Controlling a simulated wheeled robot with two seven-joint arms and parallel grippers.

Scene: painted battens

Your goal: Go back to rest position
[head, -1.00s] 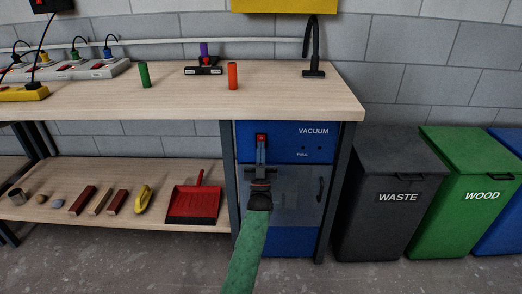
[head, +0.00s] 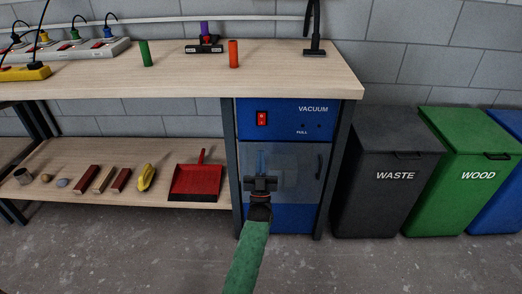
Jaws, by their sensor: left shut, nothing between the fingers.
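My left gripper (head: 261,164) shows in the head view, at the end of my green-sleeved arm (head: 247,258) that comes up from the bottom. Its fingers are shut and empty. It is in front of the blue vacuum cabinet (head: 279,214), below the red switch (head: 262,119) and apart from it. The gripper covers part of the cabinet's clear door (head: 302,170). My right gripper is not in view.
The wooden workbench (head: 130,85) stands above a lower shelf (head: 120,203) with a red dustpan (head: 196,182) and several small items. The black waste bin (head: 375,205) and green wood bin (head: 468,205) stand at the right. The floor in front is clear.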

